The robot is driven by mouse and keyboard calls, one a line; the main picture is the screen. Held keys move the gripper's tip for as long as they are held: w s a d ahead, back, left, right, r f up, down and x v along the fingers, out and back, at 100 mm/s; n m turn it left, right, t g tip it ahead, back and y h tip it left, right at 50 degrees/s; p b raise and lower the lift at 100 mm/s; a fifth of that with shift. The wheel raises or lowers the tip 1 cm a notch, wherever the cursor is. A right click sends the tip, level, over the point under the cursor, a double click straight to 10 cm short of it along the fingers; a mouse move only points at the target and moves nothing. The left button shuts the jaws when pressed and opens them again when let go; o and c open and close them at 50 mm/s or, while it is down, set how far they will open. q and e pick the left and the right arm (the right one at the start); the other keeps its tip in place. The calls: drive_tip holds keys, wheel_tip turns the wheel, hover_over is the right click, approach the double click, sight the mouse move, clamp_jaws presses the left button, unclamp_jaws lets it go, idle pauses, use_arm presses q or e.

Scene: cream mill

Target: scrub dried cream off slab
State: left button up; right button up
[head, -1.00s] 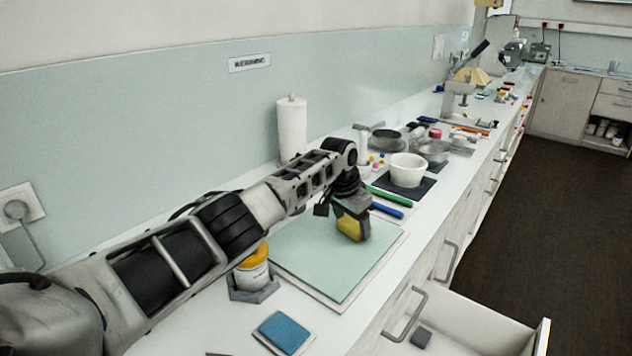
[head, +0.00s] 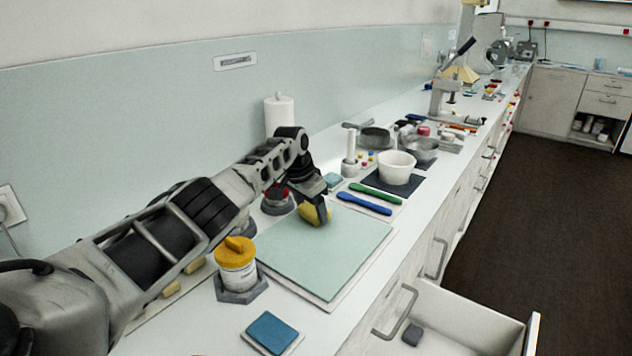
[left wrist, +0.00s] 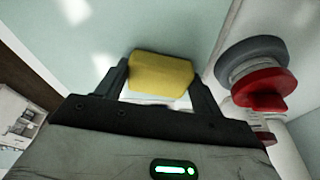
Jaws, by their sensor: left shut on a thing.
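The slab (head: 320,262) is a pale green board lying flat on the counter. Its visible surface looks clean in the head view, with no cream that I can make out. My left gripper (head: 318,212) is shut on a yellow sponge (head: 314,215) at the slab's far edge. The sponge also shows between the two fingers in the left wrist view (left wrist: 160,73). It appears to touch or hover just over the slab; I cannot tell which. My right gripper is out of view.
A yellow-lidded jar (head: 236,265) stands left of the slab. A red-topped container (head: 277,198) stands just behind the gripper, close in the left wrist view (left wrist: 262,88). A blue pad (head: 272,332) lies in front. Spatulas (head: 364,203) and a white bowl (head: 396,167) lie beyond. A drawer (head: 470,318) stands open.

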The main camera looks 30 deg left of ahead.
use_arm(q)
drive_tip(key=shift+r, duration=4.05)
